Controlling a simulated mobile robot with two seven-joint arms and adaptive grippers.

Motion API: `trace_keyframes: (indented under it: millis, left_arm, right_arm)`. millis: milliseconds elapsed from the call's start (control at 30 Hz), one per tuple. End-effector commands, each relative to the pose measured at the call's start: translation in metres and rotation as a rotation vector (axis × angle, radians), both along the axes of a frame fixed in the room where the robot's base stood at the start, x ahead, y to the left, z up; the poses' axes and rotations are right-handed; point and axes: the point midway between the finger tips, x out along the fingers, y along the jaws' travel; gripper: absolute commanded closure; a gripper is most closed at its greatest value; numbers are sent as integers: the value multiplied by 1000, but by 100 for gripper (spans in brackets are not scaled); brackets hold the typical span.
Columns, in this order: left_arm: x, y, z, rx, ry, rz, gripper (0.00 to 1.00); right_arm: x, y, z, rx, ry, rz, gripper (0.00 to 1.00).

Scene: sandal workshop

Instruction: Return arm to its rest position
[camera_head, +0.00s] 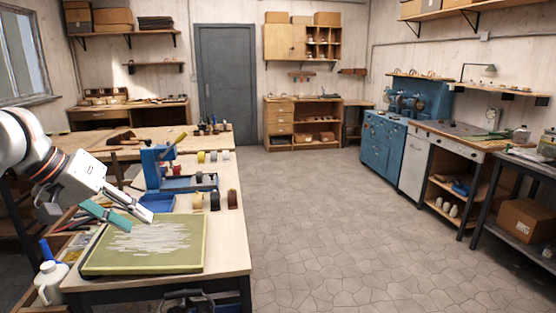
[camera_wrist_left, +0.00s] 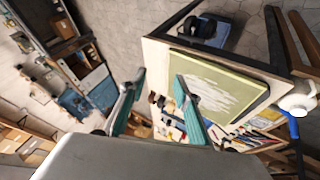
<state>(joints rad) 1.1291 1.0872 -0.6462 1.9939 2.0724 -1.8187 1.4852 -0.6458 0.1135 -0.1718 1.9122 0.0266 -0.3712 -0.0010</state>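My left arm comes in from the left in the head view, over the front workbench (camera_head: 225,259). My left gripper (camera_head: 141,221) is above the green mat (camera_head: 125,266) with pale streaks on it, near its far left part. Its two teal-padded fingers are apart with nothing held between them. In the left wrist view the fingers of the left gripper (camera_wrist_left: 160,76) are also spread, and the green mat (camera_wrist_left: 230,78) shows beyond them. My right arm and right gripper are not seen in either view.
A blue bench tool (camera_head: 154,168) and several small spools stand behind the mat. A white bottle (camera_head: 50,284) with a blue top is at the bench's left edge. A blue cabinet (camera_head: 383,148) stands at the right wall. The middle floor (camera_head: 310,215) is clear.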

Motion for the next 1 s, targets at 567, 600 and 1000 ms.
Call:
trace_keyframes:
  millis: [567, 600, 1000]
  left_arm:
    - [45, -115, -239, -79, -262, -159, 68]
    - [42, -119, -255, -77, -282, -158, 68]
    - [-40, -127, -406, 90, -458, -130, 68]
  right_arm:
    - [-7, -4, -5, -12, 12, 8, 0]
    - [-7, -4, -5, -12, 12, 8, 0]
    - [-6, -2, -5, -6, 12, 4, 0]
